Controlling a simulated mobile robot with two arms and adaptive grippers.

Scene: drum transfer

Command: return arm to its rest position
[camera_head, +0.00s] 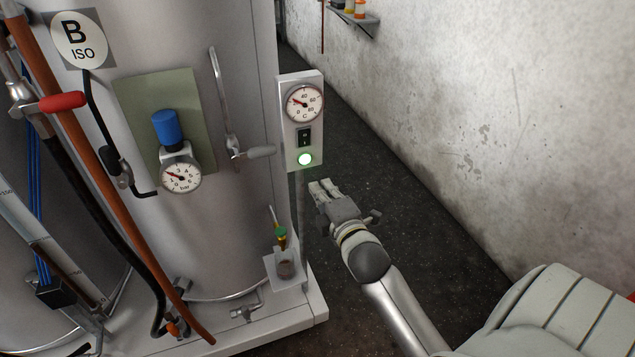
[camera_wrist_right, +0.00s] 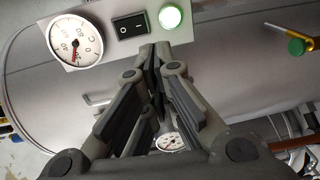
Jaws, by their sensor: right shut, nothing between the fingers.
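My right gripper (camera_head: 322,190) is shut and empty, just in front of and below the grey control box (camera_head: 293,150) on the side of the tank. It also shows in the right wrist view (camera_wrist_right: 160,60), with its fingertips together near the box's lower edge; whether they touch it I cannot tell. The box carries a temperature dial (camera_head: 304,103), a black rocker switch (camera_head: 304,137) and a lit green lamp (camera_head: 305,159). My right arm reaches in from the lower right. My left gripper is not in view.
A large grey tank (camera_head: 235,200) marked B ISO stands left, with a pressure gauge (camera_head: 181,177), a blue knob (camera_head: 167,128), hoses and a red-handled lever (camera_head: 62,102). A small cup holder (camera_head: 285,270) juts out low. Dark floor (camera_head: 430,230) lies free between tank and wall (camera_head: 500,100).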

